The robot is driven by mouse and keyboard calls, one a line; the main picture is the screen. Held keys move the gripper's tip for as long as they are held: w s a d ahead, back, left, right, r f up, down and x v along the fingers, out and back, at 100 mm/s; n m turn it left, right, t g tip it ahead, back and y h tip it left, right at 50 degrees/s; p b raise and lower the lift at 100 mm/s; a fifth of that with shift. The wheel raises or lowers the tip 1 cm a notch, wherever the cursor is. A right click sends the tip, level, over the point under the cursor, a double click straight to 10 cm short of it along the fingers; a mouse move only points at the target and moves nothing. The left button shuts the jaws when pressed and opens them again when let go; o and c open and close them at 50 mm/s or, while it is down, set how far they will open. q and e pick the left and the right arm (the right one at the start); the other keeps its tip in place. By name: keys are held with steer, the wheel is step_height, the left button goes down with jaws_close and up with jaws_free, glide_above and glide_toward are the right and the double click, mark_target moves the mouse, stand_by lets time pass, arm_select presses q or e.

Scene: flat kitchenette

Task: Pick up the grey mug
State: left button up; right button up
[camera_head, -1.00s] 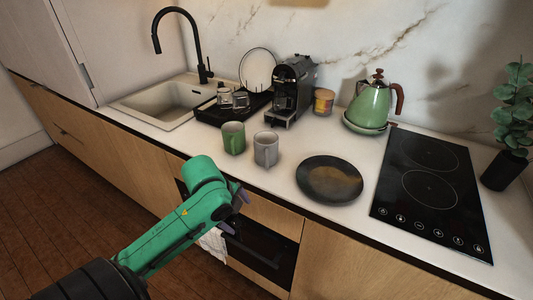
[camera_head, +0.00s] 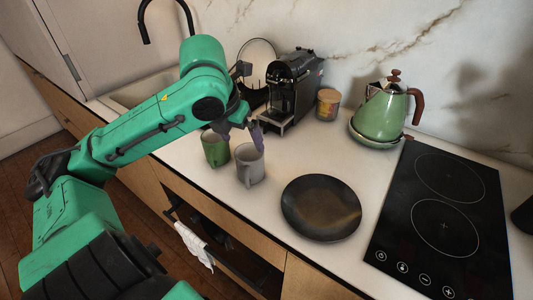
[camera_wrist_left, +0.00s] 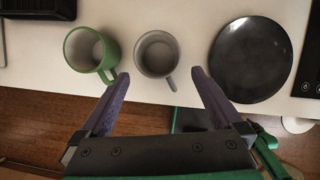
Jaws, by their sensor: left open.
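The grey mug (camera_head: 249,166) stands upright on the white counter, between a green mug (camera_head: 215,149) and a dark plate. In the left wrist view the grey mug (camera_wrist_left: 156,54) shows from above, empty, with its handle pointing down and right. My left gripper (camera_head: 240,128) is above the mugs, just behind the grey mug's rim in the head view. In the left wrist view the left gripper (camera_wrist_left: 160,80) is open, with nothing between its fingers, and the grey mug lies ahead of the gap. The green mug (camera_wrist_left: 91,51) is beside it. My right gripper is not in view.
The dark plate (camera_head: 321,208) lies right of the grey mug, with a black cooktop (camera_head: 441,222) beyond it. A coffee machine (camera_head: 295,86), a small jar (camera_head: 328,104) and a green kettle (camera_head: 383,112) stand along the back. A towel (camera_head: 193,243) hangs at the counter front.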

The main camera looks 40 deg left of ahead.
arm_select(q)
steer(key=shift+w+f, duration=0.25)
steer(key=shift+f, duration=0.3)
glide_toward(249, 160)
steer(key=d+f, duration=0.2)
steer(key=f, duration=0.1)
steer(key=shift+s, duration=0.4)
steer(key=w+f, duration=0.2)
steer(key=f, duration=0.1)
steer(key=shift+w+a, duration=0.1)
steer(key=shift+a, duration=0.25)
steer(key=shift+a+f+b, duration=0.15)
steer(key=shift+f+b, duration=0.15)
steer(key=shift+f, duration=0.5)
steer(key=shift+w+f, duration=0.25)
steer(key=shift+f, duration=0.1)
steer(key=shift+w, duration=0.1)
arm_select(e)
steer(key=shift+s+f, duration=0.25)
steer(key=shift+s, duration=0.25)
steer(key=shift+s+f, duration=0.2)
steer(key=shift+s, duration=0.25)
